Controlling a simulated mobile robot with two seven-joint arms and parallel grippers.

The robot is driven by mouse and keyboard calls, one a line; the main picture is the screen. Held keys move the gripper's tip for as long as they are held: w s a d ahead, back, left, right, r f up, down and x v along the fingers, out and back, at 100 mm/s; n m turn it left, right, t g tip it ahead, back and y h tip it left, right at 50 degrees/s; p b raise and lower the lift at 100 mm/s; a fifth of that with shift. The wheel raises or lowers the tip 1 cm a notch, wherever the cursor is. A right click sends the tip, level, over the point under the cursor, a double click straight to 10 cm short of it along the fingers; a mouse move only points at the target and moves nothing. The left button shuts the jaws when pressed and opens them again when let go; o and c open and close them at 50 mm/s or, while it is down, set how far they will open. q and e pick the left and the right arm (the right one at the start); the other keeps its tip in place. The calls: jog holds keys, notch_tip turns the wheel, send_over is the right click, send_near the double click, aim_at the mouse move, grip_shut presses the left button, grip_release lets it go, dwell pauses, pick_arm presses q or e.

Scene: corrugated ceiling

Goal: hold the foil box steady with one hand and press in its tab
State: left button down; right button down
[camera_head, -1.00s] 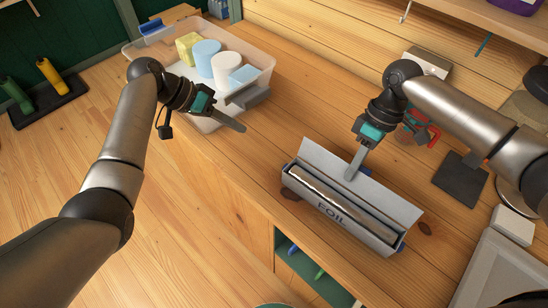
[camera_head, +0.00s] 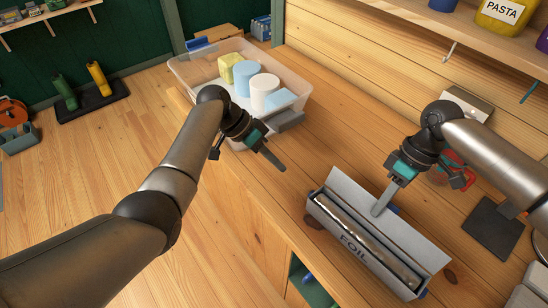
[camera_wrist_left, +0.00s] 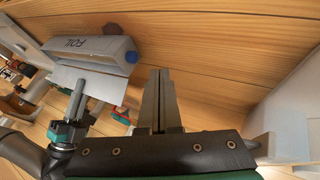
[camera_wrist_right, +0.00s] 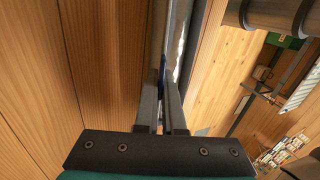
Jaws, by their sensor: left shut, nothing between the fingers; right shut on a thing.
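The foil box (camera_head: 349,246), a long pale grey carton lettered FOIL, stands on the wooden counter with its lid raised and the silver roll showing. My right gripper (camera_head: 378,212) is shut on the raised lid panel; in the right wrist view its fingers (camera_wrist_right: 170,85) pinch a thin panel edge. My left gripper (camera_head: 281,167) is shut and empty, above the counter between the box and the plastic bin. In the left wrist view the box (camera_wrist_left: 93,46) lies left of the closed fingers (camera_wrist_left: 160,72), apart from them. A blue tab (camera_wrist_left: 131,57) shows at its near end.
A clear bin (camera_head: 190,72) with cylinders and blocks stands behind my left gripper. A dark square mat (camera_head: 492,228) lies right of the box. A shelf (camera_head: 420,28) with a pasta jar (camera_head: 500,12) overhangs the back. Counter between bin and box is clear.

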pick_arm(q)
jog(key=x, duration=0.5)
jog(key=shift+d+f, duration=0.15)
jog(key=shift+d, duration=0.05)
jog(key=shift+s+d+f, duration=0.2)
jog(key=shift+s+d, duration=1.2)
jog(key=shift+d, duration=0.05)
jog(key=shift+s+d, duration=0.85)
jog(key=shift+s, duration=0.1)
pick_arm(e)
jog(key=shift+a, duration=0.1)
pick_arm(q)
jog(key=w+a, duration=0.3)
jog(key=shift+w+a+r, duration=0.1)
jog(key=shift+w+a, duration=0.15)
pick_arm(e)
jog(key=shift+w, duration=0.1)
pick_arm(q)
jog(key=v, duration=1)
